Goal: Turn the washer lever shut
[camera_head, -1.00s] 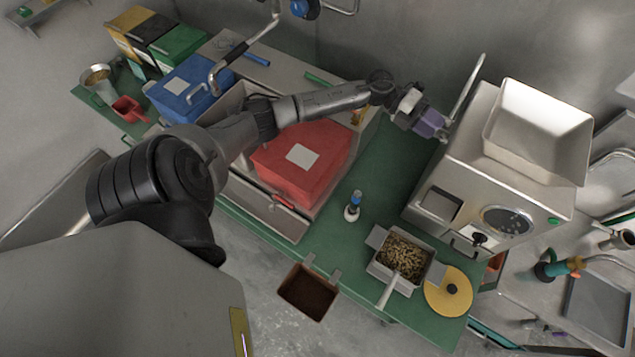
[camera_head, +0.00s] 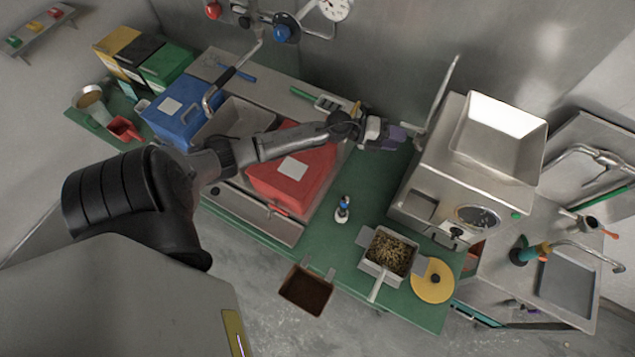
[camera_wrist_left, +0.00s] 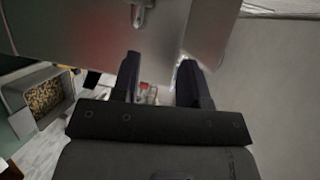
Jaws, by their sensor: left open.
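A long bare metal lever (camera_head: 444,93) stands up at the left side of the steel grinder (camera_head: 470,160). I cannot tell for sure that it is the washer lever. My left gripper (camera_head: 403,137) has purple-tipped fingers and is just left of the lever's lower end, open. In the left wrist view the two dark fingers (camera_wrist_left: 160,82) are spread apart, with a shiny metal edge (camera_wrist_left: 183,68) close to the right finger. I cannot tell whether they touch. My right gripper is not in view.
A red box (camera_head: 300,190) and blue box (camera_head: 172,108) lie left. A bean-filled tray (camera_head: 390,255), a yellow disc (camera_head: 433,280) and a small bottle (camera_head: 342,210) sit on the green mat. Wall pipes with a black-handled lever (camera_head: 222,76) stand behind. A tap and sink (camera_head: 575,285) are right.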

